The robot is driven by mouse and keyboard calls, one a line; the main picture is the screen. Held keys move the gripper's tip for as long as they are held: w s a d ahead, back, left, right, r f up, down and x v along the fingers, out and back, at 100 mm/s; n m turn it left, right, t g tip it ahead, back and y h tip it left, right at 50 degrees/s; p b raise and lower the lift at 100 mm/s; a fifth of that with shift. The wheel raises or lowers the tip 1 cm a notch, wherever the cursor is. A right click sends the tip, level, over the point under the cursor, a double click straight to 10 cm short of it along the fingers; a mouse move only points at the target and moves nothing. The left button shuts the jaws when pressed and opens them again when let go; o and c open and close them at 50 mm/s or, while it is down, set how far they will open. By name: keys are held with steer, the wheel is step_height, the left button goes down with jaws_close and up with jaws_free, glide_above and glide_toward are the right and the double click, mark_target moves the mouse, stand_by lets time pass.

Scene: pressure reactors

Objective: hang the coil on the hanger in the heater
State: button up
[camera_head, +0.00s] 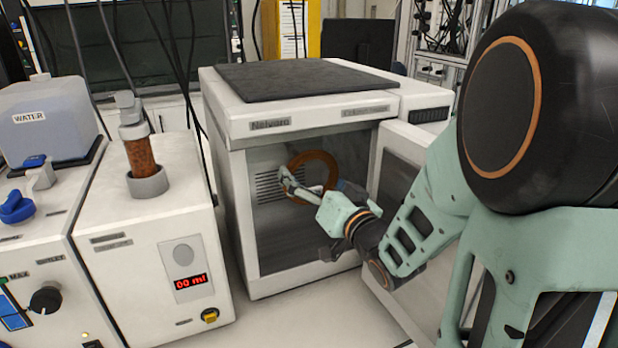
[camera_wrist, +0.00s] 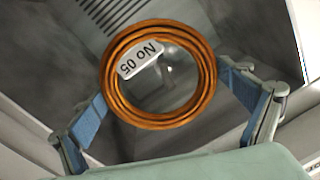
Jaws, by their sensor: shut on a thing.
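The coil is a copper-orange ring (camera_head: 318,155) inside the open chamber of the white heater (camera_head: 300,118). In the wrist view the coil (camera_wrist: 112,88) faces me, with a white "No 05" tag (camera_wrist: 140,59) at its upper left. My gripper (camera_head: 312,180) reaches into the chamber and is shut on the coil, with blue finger pads on either side of the ring. A small pale fitting, possibly the hanger (camera_wrist: 168,69), shows through the ring's opening. I cannot tell whether the coil touches it. The hanger cannot be made out in the head view.
The heater door (camera_head: 395,150) stands open on the right, close to my arm. Slotted vents (camera_wrist: 100,12) mark the chamber wall. Left of the heater stand a white unit with a red display (camera_head: 190,281) and a water container (camera_head: 40,118). A dark mat (camera_head: 305,77) covers the heater top.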

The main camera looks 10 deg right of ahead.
steer(key=f+b+x, duration=0.1)
steer(key=x, duration=0.6)
steer(key=shift+w+f+b, duration=0.25)
steer(key=shift+w+b, duration=0.05)
stand_by(0.4)
steer(key=shift+d, duration=0.1)
stand_by(0.6)
steer(key=o, duration=1.1)
